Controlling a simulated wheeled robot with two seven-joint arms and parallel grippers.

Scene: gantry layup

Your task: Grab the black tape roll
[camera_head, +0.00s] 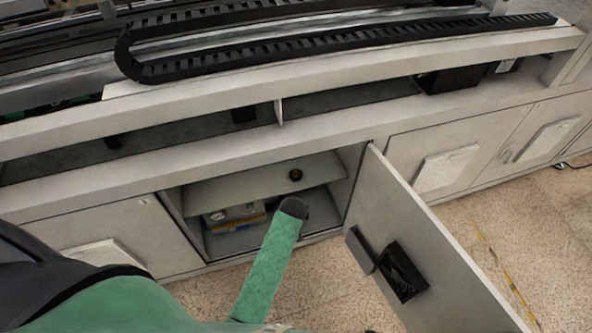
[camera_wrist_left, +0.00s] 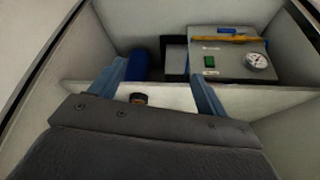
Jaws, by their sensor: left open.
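The black tape roll (camera_head: 295,175), small and dark with a brownish middle, sits on the shelf (camera_head: 240,185) inside the open cabinet. In the left wrist view the roll (camera_wrist_left: 138,98) shows at the edge of the pale shelf (camera_wrist_left: 175,97), partly hidden by my gripper's body. It appears between the two bluish fingers, nearer the left one. My left gripper (camera_wrist_left: 157,78) is open with nothing held. In the head view my green-sleeved arm reaches to the cabinet opening, its dark wrist end just below the roll; the fingers are hidden there. My right gripper is not in view.
The open cabinet door (camera_head: 420,240), with a black holder (camera_head: 402,272) on its inside, stands right of my arm. Below the shelf are a grey gauge box (camera_wrist_left: 227,65) with a yellow item on it (camera_wrist_left: 225,40) and a blue cylinder (camera_wrist_left: 140,64). Cabinet walls enclose both sides.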

